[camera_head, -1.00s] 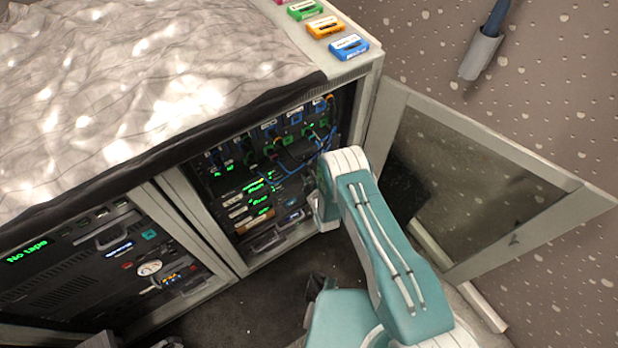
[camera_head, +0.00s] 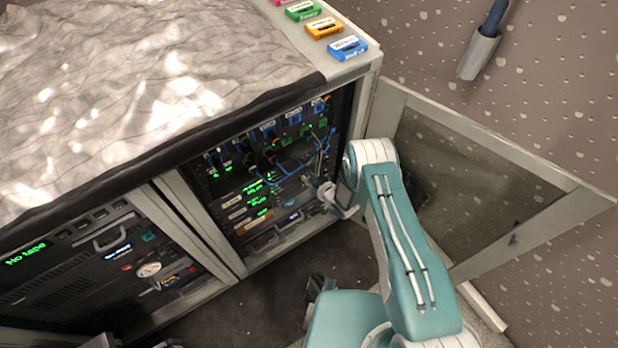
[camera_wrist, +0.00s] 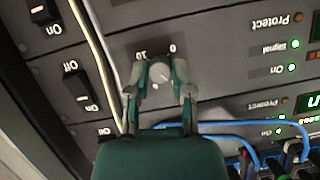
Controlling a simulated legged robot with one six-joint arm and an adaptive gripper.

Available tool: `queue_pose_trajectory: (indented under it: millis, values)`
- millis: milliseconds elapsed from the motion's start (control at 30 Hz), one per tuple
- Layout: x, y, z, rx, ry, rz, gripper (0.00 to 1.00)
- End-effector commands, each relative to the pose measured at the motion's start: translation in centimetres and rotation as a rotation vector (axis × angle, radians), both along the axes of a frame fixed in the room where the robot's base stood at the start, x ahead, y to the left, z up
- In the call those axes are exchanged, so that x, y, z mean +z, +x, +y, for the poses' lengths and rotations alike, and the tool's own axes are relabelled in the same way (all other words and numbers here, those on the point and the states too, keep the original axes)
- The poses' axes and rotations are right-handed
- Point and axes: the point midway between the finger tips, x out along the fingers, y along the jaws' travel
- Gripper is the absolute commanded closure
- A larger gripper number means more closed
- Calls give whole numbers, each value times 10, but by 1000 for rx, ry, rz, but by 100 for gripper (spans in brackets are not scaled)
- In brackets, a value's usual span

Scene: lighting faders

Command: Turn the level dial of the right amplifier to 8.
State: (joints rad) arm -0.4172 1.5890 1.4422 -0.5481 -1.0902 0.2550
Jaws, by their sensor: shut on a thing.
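The level dial (camera_wrist: 160,72) is a small round light-grey knob on a dark amplifier panel in the wrist view, with the printed marks 10 and 0 beyond it, upside down. My gripper (camera_wrist: 160,88) has its two fingers on either side of the dial and is shut on it. The dial's exact setting is too small to read. In the head view my gripper (camera_head: 325,192) reaches into the open rack (camera_head: 230,247) at its right side. The dial is hidden there.
An open glass door (camera_head: 470,185) stands right of the rack. Blue cables (camera_wrist: 225,128) run across the panel near my gripper. On/Off switches (camera_wrist: 82,90) lie to the left in the wrist view. Coloured cassettes (camera_head: 347,48) lie on the cabinet top.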

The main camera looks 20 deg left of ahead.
Motion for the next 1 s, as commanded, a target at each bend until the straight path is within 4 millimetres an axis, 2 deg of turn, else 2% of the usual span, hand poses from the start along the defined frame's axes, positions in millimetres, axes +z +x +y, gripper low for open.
queue_pose_trajectory:
  millis: [33, 1000]
  values:
    - [-5, -2, -3, -2, 21, 44, 100]
    - [-9, 1, -6, -13, 620, 741, 100]
